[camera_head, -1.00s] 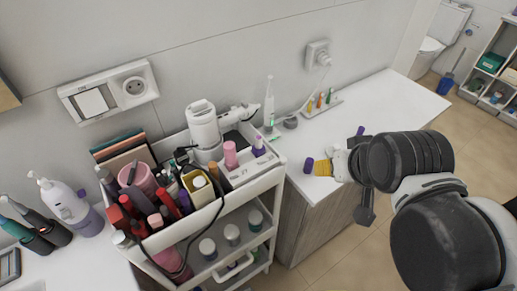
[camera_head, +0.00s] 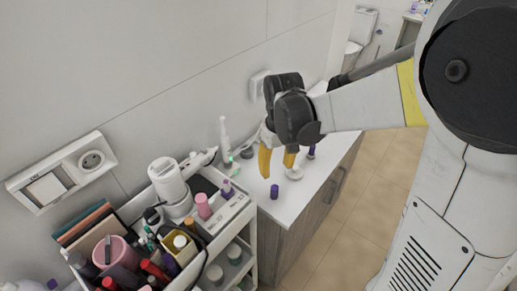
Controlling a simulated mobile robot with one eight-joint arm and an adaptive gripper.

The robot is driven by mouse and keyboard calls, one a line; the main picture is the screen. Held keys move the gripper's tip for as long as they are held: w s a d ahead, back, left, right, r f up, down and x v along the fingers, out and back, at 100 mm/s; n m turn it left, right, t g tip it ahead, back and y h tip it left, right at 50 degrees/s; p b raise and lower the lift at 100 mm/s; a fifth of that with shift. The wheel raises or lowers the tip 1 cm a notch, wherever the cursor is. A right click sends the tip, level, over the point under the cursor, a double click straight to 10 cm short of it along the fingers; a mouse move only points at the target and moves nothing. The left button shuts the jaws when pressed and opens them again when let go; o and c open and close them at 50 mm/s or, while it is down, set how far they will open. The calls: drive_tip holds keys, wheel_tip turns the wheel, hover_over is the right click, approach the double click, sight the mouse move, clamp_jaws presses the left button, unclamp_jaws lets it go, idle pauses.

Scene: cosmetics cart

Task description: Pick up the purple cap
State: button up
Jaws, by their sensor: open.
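A small purple cap (camera_head: 274,191) stands on the white countertop (camera_head: 294,204), near its left front part. My gripper (camera_head: 277,168) is over the counter, with its two yellow fingers pointing down and spread apart. In the picture the fingertips are just above the cap, and nothing shows between them. How high they are over the counter is hard to tell. A second purple piece (camera_head: 311,152) is farther back, right of the fingers and partly hidden by my gripper.
A white round item (camera_head: 294,173) is on the counter beside the right finger. A white toothbrush (camera_head: 224,135) stands behind, to the left. The crowded cart (camera_head: 242,222) is left of the counter and holds a purple-topped bottle (camera_head: 227,188). The wall is close behind.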

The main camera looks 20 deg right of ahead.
sight(275, 187)
drive_tip(key=shift+w+f, duration=0.2)
drive_tip(key=shift+f, duration=0.15)
wheel_tip(275, 187, down, 11)
drive_tip(key=b, duration=0.4)
drive_tip(key=shift+w, duration=0.1)
drive_tip(key=shift+r, duration=0.1)
drive_tip(key=c, duration=0.9)
